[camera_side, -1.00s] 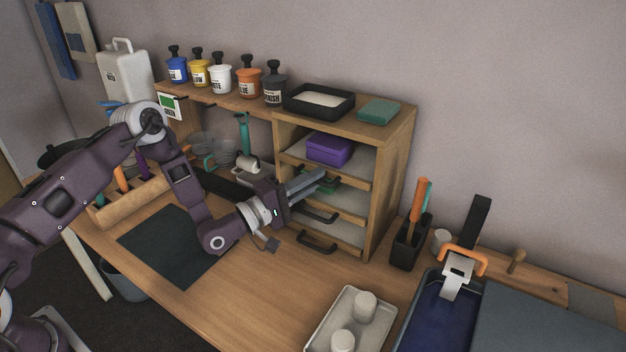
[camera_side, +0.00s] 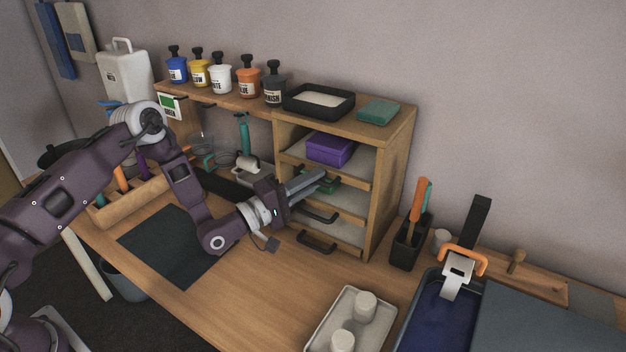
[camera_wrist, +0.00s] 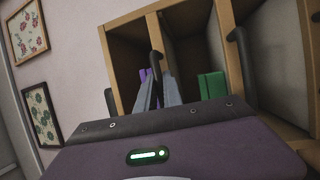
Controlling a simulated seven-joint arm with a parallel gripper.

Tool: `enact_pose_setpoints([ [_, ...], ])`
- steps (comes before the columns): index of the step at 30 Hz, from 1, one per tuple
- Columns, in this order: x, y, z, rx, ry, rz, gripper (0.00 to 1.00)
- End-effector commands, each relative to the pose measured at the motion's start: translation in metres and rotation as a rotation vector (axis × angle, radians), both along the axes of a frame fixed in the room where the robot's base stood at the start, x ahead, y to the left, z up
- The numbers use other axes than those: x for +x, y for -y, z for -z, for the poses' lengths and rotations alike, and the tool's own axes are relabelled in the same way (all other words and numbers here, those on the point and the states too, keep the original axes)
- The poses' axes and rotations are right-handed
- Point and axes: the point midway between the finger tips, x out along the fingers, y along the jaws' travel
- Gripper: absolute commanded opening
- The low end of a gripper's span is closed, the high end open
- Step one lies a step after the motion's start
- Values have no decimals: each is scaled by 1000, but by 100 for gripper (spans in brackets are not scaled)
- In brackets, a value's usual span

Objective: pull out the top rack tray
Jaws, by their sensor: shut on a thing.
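The wooden rack (camera_side: 388,185) stands on the bench, its open front facing my arm. The top tray (camera_side: 358,180) is level in the rack and carries a purple box (camera_side: 330,149), which also shows partly in the wrist view (camera_wrist: 143,76). My gripper (camera_side: 322,174) reaches the front of this tray from the left. In the wrist view, my two grey fingers (camera_wrist: 161,92) are shut on the dark top tray handle (camera_wrist: 156,62). The fingers hide most of this handle in the side view.
Lower trays have dark handles (camera_side: 318,215) just below my gripper. A green item (camera_wrist: 213,86) lies on the tray below. A black tray (camera_side: 318,101) and green box (camera_side: 379,112) sit on top of the rack. The bench front (camera_side: 255,285) is clear.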

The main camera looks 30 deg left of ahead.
Motion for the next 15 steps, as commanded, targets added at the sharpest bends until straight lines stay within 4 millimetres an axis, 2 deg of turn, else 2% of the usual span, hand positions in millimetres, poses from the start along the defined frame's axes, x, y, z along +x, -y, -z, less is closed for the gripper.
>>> enact_pose_setpoints([
  [8,-4,-1,1,0,-2,-1,0],
  [11,-14,-1,1,-1,-4,-2,0],
  [15,-38,-1,1,-3,-6,-1,0],
])
